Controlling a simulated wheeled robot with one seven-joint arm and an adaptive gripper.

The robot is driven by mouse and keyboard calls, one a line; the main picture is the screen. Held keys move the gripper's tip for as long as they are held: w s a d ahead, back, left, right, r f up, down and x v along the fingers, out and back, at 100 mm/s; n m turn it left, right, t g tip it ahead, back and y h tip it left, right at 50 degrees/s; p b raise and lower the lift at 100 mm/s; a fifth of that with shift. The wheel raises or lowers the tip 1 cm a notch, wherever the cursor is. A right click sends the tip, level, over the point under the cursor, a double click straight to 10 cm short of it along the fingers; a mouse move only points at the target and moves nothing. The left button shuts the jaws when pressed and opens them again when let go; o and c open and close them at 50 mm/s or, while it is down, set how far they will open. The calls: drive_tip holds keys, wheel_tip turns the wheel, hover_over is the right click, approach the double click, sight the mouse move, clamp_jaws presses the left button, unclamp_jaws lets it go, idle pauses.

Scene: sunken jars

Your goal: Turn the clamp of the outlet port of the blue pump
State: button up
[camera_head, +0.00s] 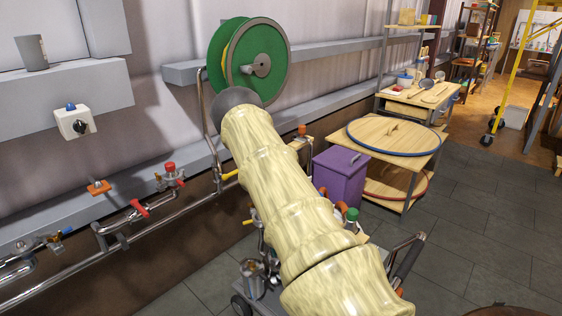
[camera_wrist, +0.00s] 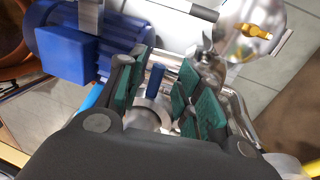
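The blue pump's ribbed motor (camera_wrist: 75,45) fills the upper left of the wrist view. A short blue handle (camera_wrist: 157,78), apparently the clamp's, stands between the fingers of my gripper (camera_wrist: 160,88). Below it is a round metal port part (camera_wrist: 150,115), partly hidden by the gripper. The green finger pads are apart, one on each side of the handle. The left pads are close to the handle; I cannot tell whether they touch it. A gap shows on the right. In the head view my arm hides the pump and my gripper.
In the wrist view, a shiny metal vessel with a yellow handle (camera_wrist: 258,30) and bent metal tubing (camera_wrist: 235,100) lie close on the right. In the head view, a wheeled cart (camera_head: 262,297) stands under my arm, a purple bin (camera_head: 338,178) behind it. Pipes (camera_head: 105,240) line the wall; floor is clear at right.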

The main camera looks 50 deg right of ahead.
wheel_tip(320, 180, up, 11)
drive_tip(key=w, duration=0.2)
drive_tip(key=shift+d, duration=0.15)
drive_tip(key=shift+w+f, duration=0.1)
drive_tip(key=shift+c, duration=0.7)
drive_tip(key=w+d+m+p, duration=0.1)
drive_tip(key=d+m+p, duration=0.1)
drive_tip(key=m, duration=1)
drive_tip(key=w+d+f+m+t+p, duration=0.1)
drive_tip(key=m+p, duration=0.1)
drive_tip(key=m, duration=1)
drive_tip(key=d+m+t+p, duration=0.1)
drive_tip(key=d+m+p, duration=0.1)
drive_tip(key=m, duration=1)
drive_tip(key=shift+w+d+f+p, duration=0.3)
drive_tip(key=shift+w+d+p, duration=0.05)
drive_tip(key=shift+w, duration=0.05)
drive_tip(key=shift+f, duration=0.3)
drive_tip(key=shift+f+b, duration=2.95)
drive_tip(key=shift+f, duration=0.65)
